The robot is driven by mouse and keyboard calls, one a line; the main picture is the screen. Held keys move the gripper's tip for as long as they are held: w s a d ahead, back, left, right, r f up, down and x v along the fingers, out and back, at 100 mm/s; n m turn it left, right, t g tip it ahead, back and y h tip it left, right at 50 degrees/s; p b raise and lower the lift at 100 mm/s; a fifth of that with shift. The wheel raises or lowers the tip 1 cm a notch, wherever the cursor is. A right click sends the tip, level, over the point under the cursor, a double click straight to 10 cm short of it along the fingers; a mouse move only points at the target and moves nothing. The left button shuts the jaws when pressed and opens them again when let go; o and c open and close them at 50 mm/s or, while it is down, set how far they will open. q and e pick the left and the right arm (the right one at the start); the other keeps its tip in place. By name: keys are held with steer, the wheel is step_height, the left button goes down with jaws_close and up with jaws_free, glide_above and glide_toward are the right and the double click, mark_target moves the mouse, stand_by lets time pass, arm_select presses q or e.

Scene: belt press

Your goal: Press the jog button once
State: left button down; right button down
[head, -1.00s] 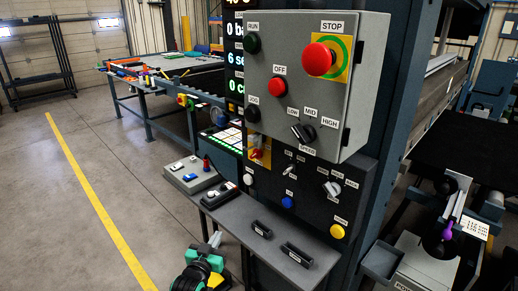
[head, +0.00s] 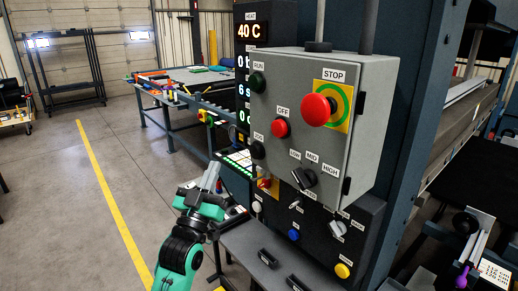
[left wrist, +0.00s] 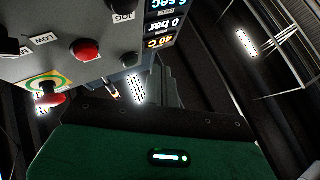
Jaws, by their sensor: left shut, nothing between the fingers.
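The jog button (head: 257,149) is a black round button under a JOG label, at the lower left of the grey control box (head: 306,150). In the left wrist view the jog button (left wrist: 122,5) is cut by the top edge. My left gripper (head: 213,168) is shut and empty, tips pointing up. In the head picture it is left of and a little below the jog button, apart from it. My right gripper is not in view.
A dark lower panel has a blue button (head: 293,235) and a yellow button (head: 342,271). A shelf juts out below.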

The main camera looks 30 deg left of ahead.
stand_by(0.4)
arm_select(q)
glide_toward(251, 147)
steer(key=shift+s+a+r+x, duration=0.1)
steer(key=shift+x, duration=0.75)
steer(key=shift+s+a+r+x, duration=0.1)
steer(key=shift+x, duration=0.75)
steer(key=shift+s+a+r+x, duration=0.1)
steer(key=shift+a+x, duration=0.05)
steer(key=shift+x, duration=0.7)
steer(key=shift+w+d, duration=0.15)
steer(key=shift+w, duration=0.25)
steer(key=shift+w+d, duration=0.2)
steer(key=shift+w, duration=0.2)
stand_by(0.7)
stand_by(0.4)
steer(key=shift+s+a, duration=0.35)
steer(key=shift+s, duration=0.45)
steer(key=shift+s+a, duration=0.3)
steer(key=shift+s, duration=0.45)
steer(key=shift+s+a, duration=0.3)
steer(key=shift+s, duration=0.5)
steer(key=shift+s+a, duration=0.35)
steer(key=shift+s, duration=0.4)
